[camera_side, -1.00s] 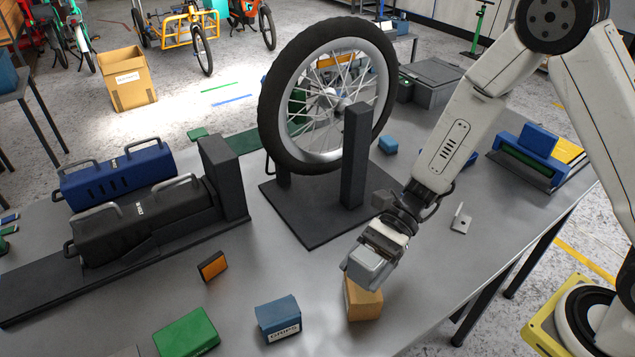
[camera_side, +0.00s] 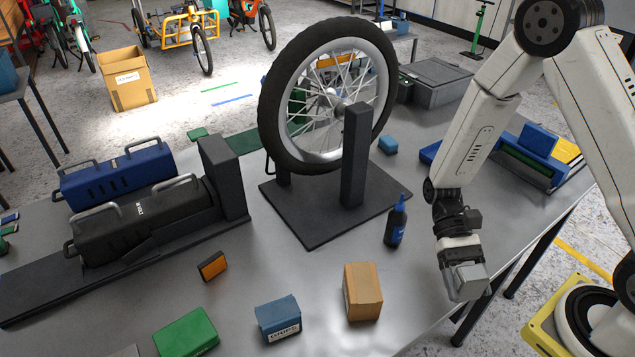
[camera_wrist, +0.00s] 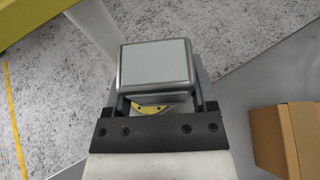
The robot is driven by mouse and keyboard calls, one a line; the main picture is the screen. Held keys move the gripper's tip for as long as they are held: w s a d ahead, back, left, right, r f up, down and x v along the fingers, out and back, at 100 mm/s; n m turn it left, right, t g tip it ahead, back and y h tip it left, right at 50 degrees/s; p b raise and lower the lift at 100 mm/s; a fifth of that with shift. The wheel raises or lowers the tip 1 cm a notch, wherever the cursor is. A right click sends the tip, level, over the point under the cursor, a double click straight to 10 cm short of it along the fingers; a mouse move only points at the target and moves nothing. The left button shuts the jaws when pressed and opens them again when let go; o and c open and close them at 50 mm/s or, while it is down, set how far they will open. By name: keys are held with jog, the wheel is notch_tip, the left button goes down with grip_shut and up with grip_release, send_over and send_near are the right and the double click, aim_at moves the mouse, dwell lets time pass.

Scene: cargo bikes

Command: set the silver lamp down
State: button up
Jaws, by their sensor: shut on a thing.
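The silver lamp (camera_side: 467,281) is a small rounded grey box with a pale flat face. My gripper (camera_side: 460,257) is shut on it and holds it in the air, near the table's right edge in the side view. In the wrist view the lamp (camera_wrist: 155,62) sits between the fingers of my gripper (camera_wrist: 160,98), with floor behind it. I cannot tell its exact height or whether it is over the table or past its edge.
A tan box (camera_side: 362,292), a blue box (camera_side: 278,319) and a dark bottle (camera_side: 396,222) stand left of my gripper. The wheel (camera_side: 325,95) stands on a dark base (camera_side: 315,228). Bare grey tabletop (camera_side: 415,275) lies between tan box and gripper.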

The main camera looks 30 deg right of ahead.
jog(key=s+d+n+g+h, duration=0.1)
jog(key=s+d+n+h, duration=0.2)
jog(key=d+n+h, duration=0.95)
jog(key=w+d+r+n+t+h, duration=0.1)
jog(key=w+d+n+t+h, duration=0.1)
jog(key=d, duration=0.6)
jog(key=w+d+r+n+t+h, duration=0.2)
jog(key=w+d+n+t+h, duration=0.1)
jog(key=d+t, duration=0.3)
jog(key=shift+d+r+n+h, duration=0.15)
jog(key=shift+d+n+h, duration=0.3)
jog(key=shift+d+n, duration=0.4)
jog(key=shift+d, duration=0.15)
jog(key=w+d+f, duration=0.2)
jog(key=w, duration=0.1)
jog(key=w+d+f, duration=0.5)
jog(key=w+f, duration=0.1)
jog(key=w, duration=0.1)
jog(key=shift+d+f, duration=0.15)
jog(key=shift+f, duration=0.05)
jog(key=shift+w+d+f, duration=0.25)
jog(key=shift+w+f, duration=0.15)
jog(key=shift+f, duration=0.1)
